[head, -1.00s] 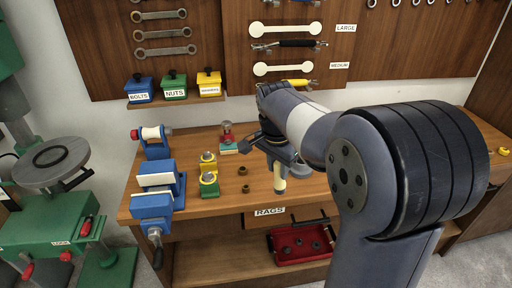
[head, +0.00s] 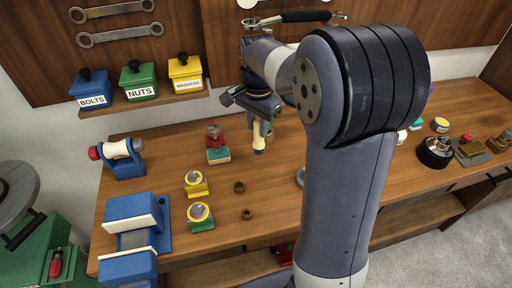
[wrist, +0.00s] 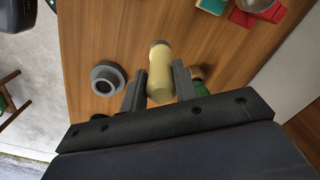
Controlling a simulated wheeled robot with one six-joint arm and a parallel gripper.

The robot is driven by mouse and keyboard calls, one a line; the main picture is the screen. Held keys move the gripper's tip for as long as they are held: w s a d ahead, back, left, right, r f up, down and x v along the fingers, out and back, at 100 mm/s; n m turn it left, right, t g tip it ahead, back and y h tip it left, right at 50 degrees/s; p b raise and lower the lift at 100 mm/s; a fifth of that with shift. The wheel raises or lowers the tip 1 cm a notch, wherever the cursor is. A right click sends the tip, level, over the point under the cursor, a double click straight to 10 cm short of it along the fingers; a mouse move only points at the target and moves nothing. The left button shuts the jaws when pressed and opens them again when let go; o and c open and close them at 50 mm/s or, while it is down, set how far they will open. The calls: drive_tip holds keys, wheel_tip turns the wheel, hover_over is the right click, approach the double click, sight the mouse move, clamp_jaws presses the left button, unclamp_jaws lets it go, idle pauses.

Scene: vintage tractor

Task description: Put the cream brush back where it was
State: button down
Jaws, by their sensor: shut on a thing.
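The cream brush (head: 258,142) hangs upright below my gripper (head: 260,118), over the wooden workbench (head: 330,190). In the wrist view my gripper (wrist: 159,88) has a finger on each side of the cream brush (wrist: 160,68) and is shut on it. I cannot tell whether that end touches the wood.
A red part on a teal block (head: 217,145) stands left of the brush. Yellow (head: 195,184) and green (head: 201,218) blocks, brown rings (head: 239,187) and a blue vise (head: 135,235) lie nearer the front. A grey ring (wrist: 107,78) lies beside my gripper.

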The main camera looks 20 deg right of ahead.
sight(258, 144)
wheel_tip(258, 144, down, 7)
drive_tip(key=shift+f+p, duration=0.15)
drive_tip(key=shift+p, duration=0.15)
drive_tip(key=shift+f, duration=0.2)
drive_tip(key=c, duration=1.1)
unclamp_jaws()
drive_tip(key=shift+r, duration=0.1)
wheel_tip(258, 144, up, 12)
drive_tip(key=shift+r+b, duration=0.15)
drive_tip(key=shift+b, duration=0.15)
